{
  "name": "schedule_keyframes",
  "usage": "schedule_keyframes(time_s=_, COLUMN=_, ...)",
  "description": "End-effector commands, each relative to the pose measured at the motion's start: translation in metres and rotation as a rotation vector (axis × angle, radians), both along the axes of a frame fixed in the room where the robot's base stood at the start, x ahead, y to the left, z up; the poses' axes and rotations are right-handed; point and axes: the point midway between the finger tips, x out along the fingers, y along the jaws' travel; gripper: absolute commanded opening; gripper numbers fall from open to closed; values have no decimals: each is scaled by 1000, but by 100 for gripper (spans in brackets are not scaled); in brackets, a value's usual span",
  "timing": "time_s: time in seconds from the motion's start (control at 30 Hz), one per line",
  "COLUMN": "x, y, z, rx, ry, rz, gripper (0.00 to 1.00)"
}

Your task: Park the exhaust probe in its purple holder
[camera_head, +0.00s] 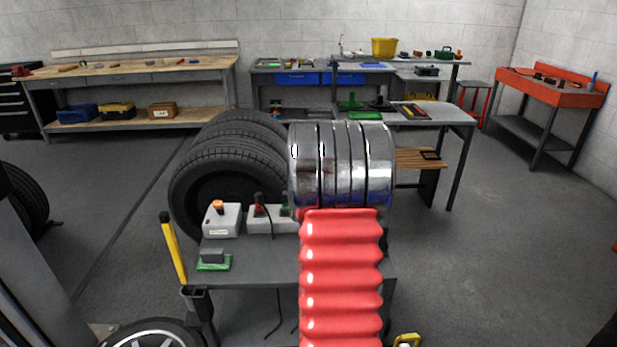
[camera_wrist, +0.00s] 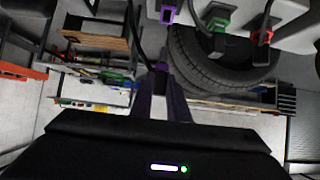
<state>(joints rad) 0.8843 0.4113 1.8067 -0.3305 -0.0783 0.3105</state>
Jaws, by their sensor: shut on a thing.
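In the wrist view a small purple square frame (camera_wrist: 167,14), which looks like the purple holder, sits at the top edge near the pale boxes. My gripper (camera_wrist: 161,72) reaches up the middle of the wrist view, with dark purple-grey fingers shut on a slim thing, taken as the exhaust probe. Its tip area is dark and small, and a black cable runs up to the left from it. The held end is below the purple frame and apart from it in the picture. In the head view my gripper, the probe and the purple holder are not visible behind the red ribbed sleeve and chrome rings.
Pale boxes (camera_head: 222,219) with coloured knobs stand on a grey cart (camera_head: 240,268). Green (camera_wrist: 218,22) and red (camera_wrist: 263,35) fittings sit right of the purple frame. Large tyres (camera_head: 215,165) stand behind the cart. Open floor (camera_head: 520,250) lies to the right.

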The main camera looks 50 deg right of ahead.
Motion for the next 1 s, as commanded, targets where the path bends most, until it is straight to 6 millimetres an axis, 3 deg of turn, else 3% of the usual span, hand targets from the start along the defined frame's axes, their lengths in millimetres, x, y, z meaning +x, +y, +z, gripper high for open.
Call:
schedule_keyframes(time_s=0.53, x=5, y=2, z=-3, rx=0, ry=0, rz=7, gripper=0)
schedule_keyframes(time_s=1.0, x=6, y=3, z=-32, rx=0, ry=0, rz=9, gripper=0)
